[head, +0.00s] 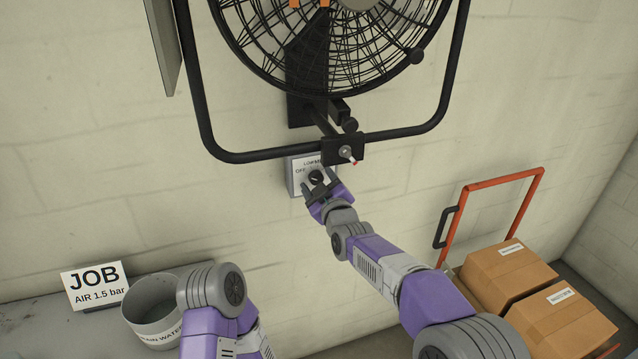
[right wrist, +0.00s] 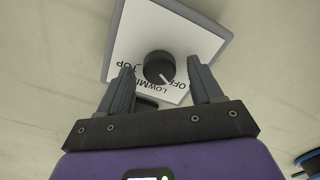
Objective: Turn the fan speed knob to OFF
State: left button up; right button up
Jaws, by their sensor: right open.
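The fan speed knob (head: 316,177) is a round black knob on a pale control plate (head: 297,180) on the wall, below the fan. In the right wrist view the knob (right wrist: 157,66) sits near the plate's middle. Its white pointer line slants down right, towards the printed speed words; I cannot tell exactly which word it marks. My right gripper (right wrist: 161,78) is open, with one finger on either side of the knob and a visible gap to each. It also shows in the head view (head: 321,184). My left gripper is out of view; only its arm shows.
A grey bucket (head: 152,303) and a JOB sign (head: 95,285) stand lower left. An orange trolley (head: 507,176) with cardboard boxes (head: 505,275) stands right.

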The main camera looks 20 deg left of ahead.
jog(key=shift+s, duration=0.1)
jog(key=v, duration=0.7)
jog(key=shift+d, duration=0.2)
jog(key=shift+s, duration=0.15)
